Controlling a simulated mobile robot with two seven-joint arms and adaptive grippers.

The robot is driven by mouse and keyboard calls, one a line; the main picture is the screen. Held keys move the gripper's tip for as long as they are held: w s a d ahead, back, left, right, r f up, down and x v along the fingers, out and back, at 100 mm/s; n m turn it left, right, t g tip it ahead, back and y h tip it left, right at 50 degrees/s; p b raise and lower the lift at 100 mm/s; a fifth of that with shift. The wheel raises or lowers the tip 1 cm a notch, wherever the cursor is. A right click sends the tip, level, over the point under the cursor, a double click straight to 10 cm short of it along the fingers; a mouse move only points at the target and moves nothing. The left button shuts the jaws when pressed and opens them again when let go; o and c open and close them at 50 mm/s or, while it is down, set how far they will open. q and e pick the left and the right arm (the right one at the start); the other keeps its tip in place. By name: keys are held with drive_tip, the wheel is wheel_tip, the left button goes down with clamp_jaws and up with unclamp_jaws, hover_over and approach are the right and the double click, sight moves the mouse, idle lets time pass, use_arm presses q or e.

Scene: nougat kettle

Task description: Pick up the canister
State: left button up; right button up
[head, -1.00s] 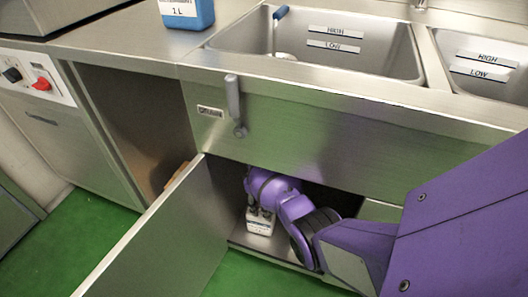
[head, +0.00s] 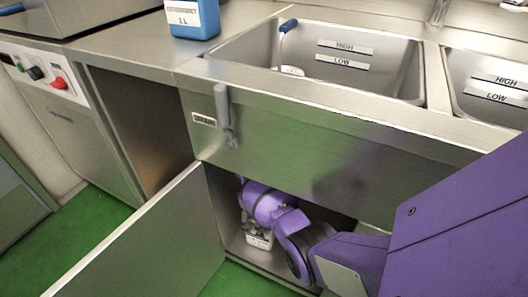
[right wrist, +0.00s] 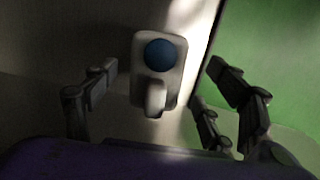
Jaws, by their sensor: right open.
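The canister (head: 259,238) is a small white container standing inside the open cabinet under the sink. In the right wrist view the canister (right wrist: 156,92) is seen from above, with a round blue cap and a white handle. My right gripper (head: 254,221) reaches down into the cabinet over it. In the right wrist view my right gripper (right wrist: 160,80) is open, with fingers on both sides of the canister and visible gaps between. The arm and gripper hide the canister's upper part in the head view. My left gripper is not in view.
The open cabinet door (head: 150,235) stands to the left of my arm. The counter edge and sink front (head: 310,140) lie above it. A blue jug (head: 193,18) stands on the counter. Green floor (head: 100,225) is clear at the left.

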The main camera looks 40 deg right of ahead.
sight(267, 244)
drive_tip(key=f+b, duration=0.1)
drive_tip(key=f, duration=0.1)
drive_tip(key=f+b, duration=0.1)
drive_tip(key=f, duration=0.1)
drive_tip(key=s+f+b, duration=0.1)
drive_tip(key=f, duration=0.1)
drive_tip(key=shift+s+d+f, duration=0.1)
drive_tip(key=shift+d+f, duration=0.1)
drive_tip(key=shift+f, duration=0.15)
drive_tip(key=shift+r, duration=0.1)
drive_tip(key=shift+c, duration=0.3)
clamp_jaws()
